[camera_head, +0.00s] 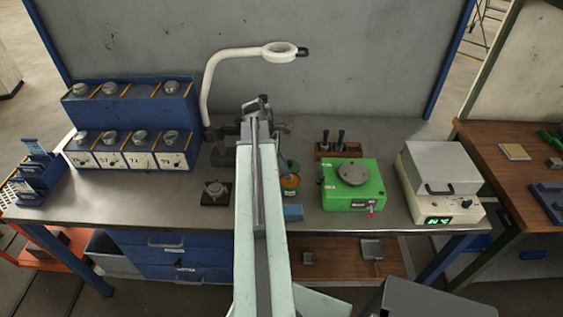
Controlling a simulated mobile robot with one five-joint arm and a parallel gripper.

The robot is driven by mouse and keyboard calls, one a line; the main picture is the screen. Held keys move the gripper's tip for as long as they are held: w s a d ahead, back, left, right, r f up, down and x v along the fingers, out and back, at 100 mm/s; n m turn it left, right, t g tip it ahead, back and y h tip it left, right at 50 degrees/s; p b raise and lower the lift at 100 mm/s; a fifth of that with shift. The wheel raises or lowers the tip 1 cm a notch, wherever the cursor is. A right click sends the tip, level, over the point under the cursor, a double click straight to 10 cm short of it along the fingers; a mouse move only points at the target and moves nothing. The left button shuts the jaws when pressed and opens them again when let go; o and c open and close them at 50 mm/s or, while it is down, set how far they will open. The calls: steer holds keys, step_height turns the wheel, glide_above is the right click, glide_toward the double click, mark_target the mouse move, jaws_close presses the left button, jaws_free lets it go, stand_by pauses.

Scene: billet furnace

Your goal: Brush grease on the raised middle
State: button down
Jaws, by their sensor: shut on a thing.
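My arm reaches up the middle of the view over the steel bench. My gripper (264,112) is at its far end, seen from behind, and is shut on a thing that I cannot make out. A small dark square block with a raised round grey middle (215,189) lies on the bench left of my arm. A small tin with an orange-brown top (289,183) stands just right of my arm, partly hidden by it. I cannot tell whether it holds grease. No brush shows clearly.
A green device with a round grey plate (352,173) and a grey-white box with a lit display (441,182) stand at right. A blue stepped rack with metal parts (134,104) is at left. A white lamp (211,78) arches behind my gripper. A blue block (293,212) lies near the front.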

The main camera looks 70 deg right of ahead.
steer(key=shift+a+f+b, duration=0.1)
steer(key=shift+f+b, duration=0.45)
steer(key=shift+b, duration=0.05)
stand_by(1.3)
step_height(320, 180, up, 7)
steer(key=p, duration=0.7)
steer(key=shift+r, duration=0.1)
